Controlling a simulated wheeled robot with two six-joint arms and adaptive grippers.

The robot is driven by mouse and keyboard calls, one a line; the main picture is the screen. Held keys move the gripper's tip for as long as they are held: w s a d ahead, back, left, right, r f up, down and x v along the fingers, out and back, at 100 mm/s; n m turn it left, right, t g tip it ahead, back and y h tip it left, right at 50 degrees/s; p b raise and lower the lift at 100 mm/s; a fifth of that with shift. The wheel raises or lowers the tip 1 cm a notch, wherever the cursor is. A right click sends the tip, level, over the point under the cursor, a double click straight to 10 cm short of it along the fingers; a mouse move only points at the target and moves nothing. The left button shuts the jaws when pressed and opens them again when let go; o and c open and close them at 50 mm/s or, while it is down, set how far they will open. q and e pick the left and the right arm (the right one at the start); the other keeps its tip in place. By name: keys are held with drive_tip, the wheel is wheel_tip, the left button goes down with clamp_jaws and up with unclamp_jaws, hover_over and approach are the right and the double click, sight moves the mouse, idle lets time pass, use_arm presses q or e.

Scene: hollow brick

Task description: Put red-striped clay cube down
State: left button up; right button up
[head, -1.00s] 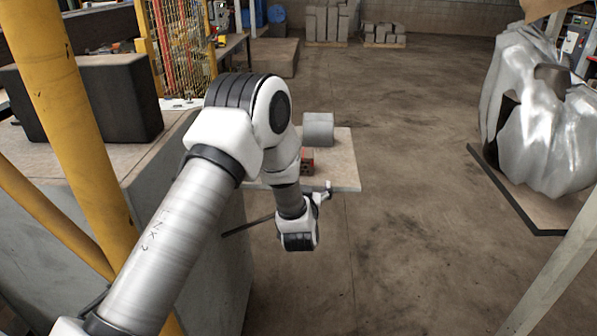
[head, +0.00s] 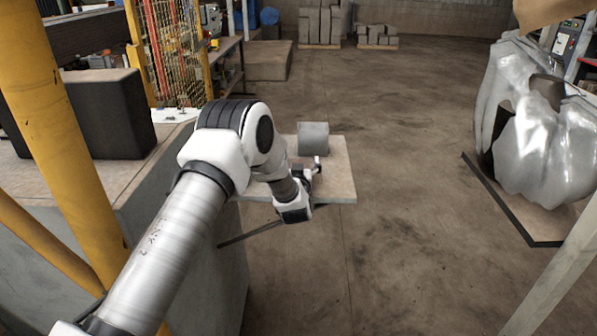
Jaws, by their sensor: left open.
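My left arm reaches over a pale board (head: 340,185). My left gripper (head: 314,168) is open, low at the board and in front of a grey rounded block (head: 313,138). The red-striped clay cube does not show now; the arm and gripper cover the part of the board where a small reddish cube showed earlier. I cannot tell whether the fingers touch anything. My right gripper is out of view.
A large dark block (head: 110,115) sits on the bench at left, behind yellow posts (head: 70,150). A silvery wrapped bundle (head: 535,130) stands at right on a dark-edged base. Grey blocks on pallets (head: 320,25) stand far back. The floor between is clear.

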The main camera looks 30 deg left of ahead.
use_arm(q)
drive_tip(key=shift+s+d+r, duration=0.1)
drive_tip(key=shift+s+r, duration=0.05)
drive_tip(key=shift+s+d+r, duration=0.1)
drive_tip(key=c, duration=1.1)
drive_tip(key=shift+c, duration=0.2)
